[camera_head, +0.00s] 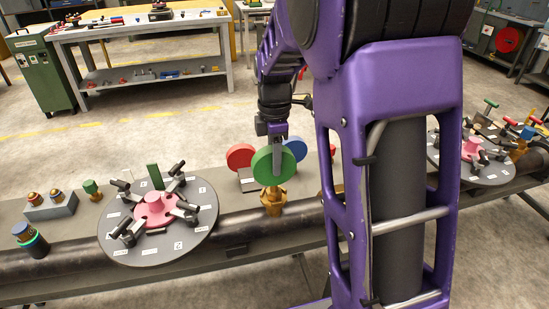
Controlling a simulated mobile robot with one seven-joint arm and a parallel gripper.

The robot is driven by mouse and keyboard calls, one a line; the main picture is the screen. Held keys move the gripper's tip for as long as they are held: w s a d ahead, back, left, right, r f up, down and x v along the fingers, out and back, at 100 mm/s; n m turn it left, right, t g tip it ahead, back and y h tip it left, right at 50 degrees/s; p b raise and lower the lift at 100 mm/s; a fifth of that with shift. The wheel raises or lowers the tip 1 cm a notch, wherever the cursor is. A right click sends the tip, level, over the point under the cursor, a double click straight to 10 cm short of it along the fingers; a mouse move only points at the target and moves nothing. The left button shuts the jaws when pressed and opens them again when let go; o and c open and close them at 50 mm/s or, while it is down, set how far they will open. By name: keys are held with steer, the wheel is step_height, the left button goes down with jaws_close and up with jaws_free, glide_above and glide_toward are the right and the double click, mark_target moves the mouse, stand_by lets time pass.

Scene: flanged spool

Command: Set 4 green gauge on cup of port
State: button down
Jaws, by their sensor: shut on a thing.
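A green round gauge (264,169) stands upright on its edge, face toward the camera. My gripper (277,172) is shut on it from above, with its fingers running down over the upper face. A brass cup of the port (273,203) rises from the dark pipe directly below the gauge. The lower edge of the gauge is at the mouth of the cup; I cannot tell whether it is seated or just above. The far side of the gauge and the inside of the cup are hidden.
A red disc (239,156) and a blue disc (295,148) stand close behind the gauge. A grey flange (120,250) with a pink hub (154,209) and dark clamps lies left. Another flange (440,153) is right, beyond my purple arm. A workbench (140,30) stands at the back.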

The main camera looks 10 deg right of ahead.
steer(key=shift+c, duration=2.2)
jaws_free()
step_height(320, 180, up, 17)
steer(key=p, duration=0.3)
steer(key=shift+r, duration=0.2)
steer(key=shift+w, duration=0.1)
